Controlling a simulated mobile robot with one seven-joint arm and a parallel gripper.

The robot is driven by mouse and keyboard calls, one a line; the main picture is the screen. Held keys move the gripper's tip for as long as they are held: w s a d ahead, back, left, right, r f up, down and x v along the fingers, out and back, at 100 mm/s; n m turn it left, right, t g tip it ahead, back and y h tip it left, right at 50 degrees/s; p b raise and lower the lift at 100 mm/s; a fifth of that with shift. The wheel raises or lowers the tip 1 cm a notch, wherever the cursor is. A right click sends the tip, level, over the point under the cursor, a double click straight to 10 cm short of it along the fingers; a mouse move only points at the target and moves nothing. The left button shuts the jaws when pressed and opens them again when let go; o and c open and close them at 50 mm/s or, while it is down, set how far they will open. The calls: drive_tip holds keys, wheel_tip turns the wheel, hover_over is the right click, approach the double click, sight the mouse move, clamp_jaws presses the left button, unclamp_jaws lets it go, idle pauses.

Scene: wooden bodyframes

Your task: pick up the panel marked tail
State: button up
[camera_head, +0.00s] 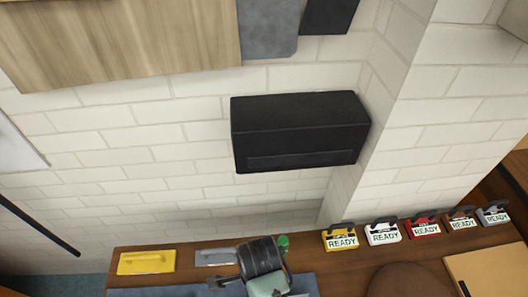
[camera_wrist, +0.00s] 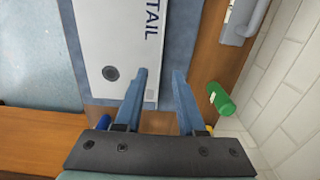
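The panel marked TAIL (camera_wrist: 115,40) is white with dark lettering and a dark round spot near its lower end. It lies on a blue-grey surface in the wrist view, and its upper part is cut off by the frame. My gripper (camera_wrist: 160,72) is open, its two blue-grey fingers apart at the panel's lower right. The left finger overlaps the panel's edge in the picture and the right finger is beyond that edge. I cannot tell whether either touches it. In the head view, my arm's end covers the area and I cannot make out the panel.
A green cylinder (camera_wrist: 220,98) lies right of my fingers, near the brick wall (camera_wrist: 290,110). A grey handled piece (camera_head: 215,257) and a yellow one (camera_head: 147,262) lie on the wooden bench (camera_head: 190,249). Several READY blocks, one yellow (camera_head: 340,241), line its right side. A black box (camera_head: 300,130) hangs above.

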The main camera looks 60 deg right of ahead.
wheel_tip(320, 180, down, 4)
drive_tip(key=shift+w+r, duration=0.1)
drive_tip(key=shift+r, duration=0.15)
drive_tip(key=shift+s+d+f, duration=0.15)
drive_tip(key=shift+s+f, duration=0.05)
drive_tip(key=shift+f, duration=0.3)
drive_tip(key=shift+s+d+f+p, duration=0.15)
drive_tip(key=shift+f+p, duration=0.25)
drive_tip(key=shift+f, duration=1.75)
clamp_jaws()
